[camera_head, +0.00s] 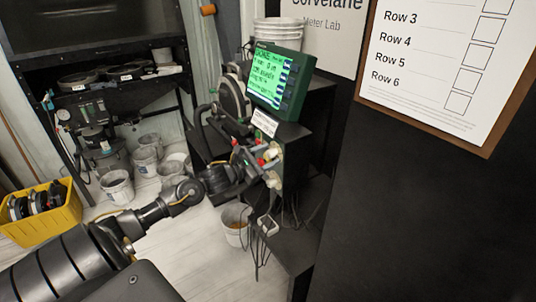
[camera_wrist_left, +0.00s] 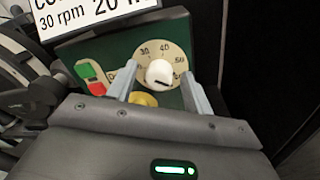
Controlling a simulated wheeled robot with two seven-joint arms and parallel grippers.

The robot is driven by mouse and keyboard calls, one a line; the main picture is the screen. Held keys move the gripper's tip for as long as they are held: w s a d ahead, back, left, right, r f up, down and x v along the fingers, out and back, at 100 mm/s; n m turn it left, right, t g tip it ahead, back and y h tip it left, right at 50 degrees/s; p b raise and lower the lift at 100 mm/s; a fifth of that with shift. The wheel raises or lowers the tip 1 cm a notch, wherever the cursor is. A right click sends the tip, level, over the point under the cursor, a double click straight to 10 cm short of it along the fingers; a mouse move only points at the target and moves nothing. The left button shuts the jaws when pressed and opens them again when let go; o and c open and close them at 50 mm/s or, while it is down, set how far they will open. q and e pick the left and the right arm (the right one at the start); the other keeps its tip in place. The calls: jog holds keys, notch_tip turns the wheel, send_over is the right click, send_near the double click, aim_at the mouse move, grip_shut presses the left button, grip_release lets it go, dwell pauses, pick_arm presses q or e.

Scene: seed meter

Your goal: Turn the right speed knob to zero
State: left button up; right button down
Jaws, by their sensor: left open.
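A white speed knob (camera_wrist_left: 158,73) sits in the middle of a cream dial with the marks 30, 40 and 50 in the left wrist view. A small dark mark shows on the knob's lower side, but I cannot read the value it points to. My left gripper (camera_wrist_left: 161,78) is open, with one grey finger on each side of the knob; whether they touch it is unclear. In the head view the left gripper (camera_head: 262,164) is at the front of the control box. Two pale dials (camera_head: 275,151) show there, partly hidden by the gripper. My right gripper is out of view.
Red and green buttons (camera_wrist_left: 92,76) are left of the dial, and a yellow part (camera_wrist_left: 143,99) is just below it. A green-lit display (camera_head: 270,78) stands above the box. Cables hang below. A black panel fills the right side.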

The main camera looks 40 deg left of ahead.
pick_arm(q)
jog(key=shift+w, duration=0.1)
jog(key=shift+c, duration=0.4)
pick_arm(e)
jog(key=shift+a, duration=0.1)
pick_arm(q)
jog(key=c, duration=0.7)
jog(key=shift+d, duration=0.25)
jog(key=shift+c, duration=0.9)
jog(key=shift+a+f, duration=0.1)
jog(key=shift+a, duration=0.15)
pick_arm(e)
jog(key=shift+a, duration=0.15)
